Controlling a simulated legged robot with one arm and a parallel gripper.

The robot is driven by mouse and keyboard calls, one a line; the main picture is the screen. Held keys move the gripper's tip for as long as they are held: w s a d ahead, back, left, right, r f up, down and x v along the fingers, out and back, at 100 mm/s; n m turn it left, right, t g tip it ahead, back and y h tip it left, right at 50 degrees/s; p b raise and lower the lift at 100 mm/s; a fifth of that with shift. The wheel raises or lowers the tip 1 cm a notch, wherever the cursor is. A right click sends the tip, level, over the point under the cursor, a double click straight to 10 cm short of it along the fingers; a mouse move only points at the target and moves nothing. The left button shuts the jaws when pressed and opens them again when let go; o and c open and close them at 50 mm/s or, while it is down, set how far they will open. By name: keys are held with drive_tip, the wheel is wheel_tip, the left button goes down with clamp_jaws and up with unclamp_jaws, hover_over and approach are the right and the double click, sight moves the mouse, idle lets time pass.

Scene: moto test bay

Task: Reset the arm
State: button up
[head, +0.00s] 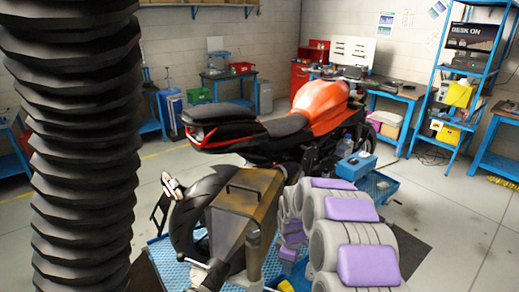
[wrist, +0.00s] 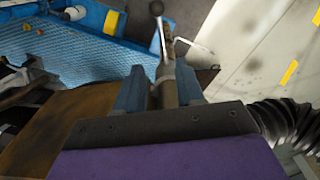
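My grey arm with purple pads (head: 358,265) reaches down on the right of the head view, beside a brown metal box. My gripper is not clearly seen there; the box and arm links cover that area. In the wrist view my gripper (wrist: 162,92) shows two blue-grey fingers standing apart. Whether the fingers touch the rod is not clear.
The brown box (head: 247,190) stands close to my arm, behind an orange and black motorcycle (head: 322,98) on a blue platform (head: 378,187). A black ribbed hose (head: 80,140) fills the left. Blue benches and a shelf (head: 465,75) line the walls. Open floor lies at right.

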drive_tip(key=s+r+m+g+b, duration=0.1)
drive_tip(key=s+r+m+b, duration=0.15)
drive_tip(key=s+r, duration=0.55)
drive_tip(key=s+r+m+b, duration=0.1)
drive_tip(key=s+r+m, duration=0.3)
drive_tip(key=s, duration=0.8)
drive_tip(key=s+d+r+m+g+b, duration=0.1)
drive_tip(key=s+m, duration=0.6)
drive_tip(key=s, duration=1.3)
drive_tip(key=shift+s+r+b, duration=0.15)
drive_tip(key=shift+s+b, duration=0.05)
drive_tip(key=shift+b, duration=0.6)
